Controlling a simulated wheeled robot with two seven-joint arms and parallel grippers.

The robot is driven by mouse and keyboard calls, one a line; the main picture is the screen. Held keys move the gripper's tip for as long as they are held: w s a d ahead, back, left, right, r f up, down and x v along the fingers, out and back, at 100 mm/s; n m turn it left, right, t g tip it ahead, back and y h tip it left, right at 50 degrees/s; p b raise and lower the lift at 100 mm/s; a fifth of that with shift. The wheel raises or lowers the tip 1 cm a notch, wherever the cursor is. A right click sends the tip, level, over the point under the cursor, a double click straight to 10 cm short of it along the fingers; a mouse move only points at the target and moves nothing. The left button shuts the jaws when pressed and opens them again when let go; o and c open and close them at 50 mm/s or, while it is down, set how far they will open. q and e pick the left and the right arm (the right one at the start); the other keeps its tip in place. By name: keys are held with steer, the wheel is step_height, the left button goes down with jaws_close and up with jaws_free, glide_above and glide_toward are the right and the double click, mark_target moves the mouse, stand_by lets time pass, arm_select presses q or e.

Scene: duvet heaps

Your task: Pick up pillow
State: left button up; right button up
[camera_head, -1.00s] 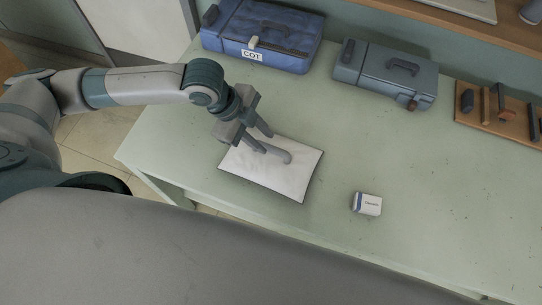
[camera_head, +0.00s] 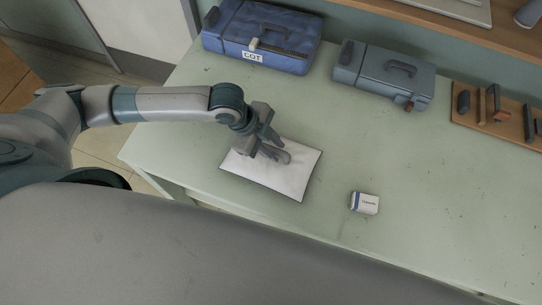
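The pillow (camera_head: 290,181) is a flat white rectangle with a thin dark edge, lying on the green table in the head view. My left gripper (camera_head: 282,149) is over the pillow's upper part, pointing down and right. Its two fingers are apart, with one near the pillow's upper edge and the other over its white surface. A grey patch at the fingertips blends with the lower finger, so I cannot tell whether the fingers touch the pillow. My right gripper is not in view.
A small white box (camera_head: 364,203) lies right of the pillow on the green table (camera_head: 430,190). A blue case (camera_head: 262,35) and a grey-blue case (camera_head: 384,73) stand at the back. A wooden board with dark pieces (camera_head: 497,117) is at right. The table's front edge is close below the pillow.

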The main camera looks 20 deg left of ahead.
arm_select(q)
steer(key=shift+x, duration=1.2)
jaws_close()
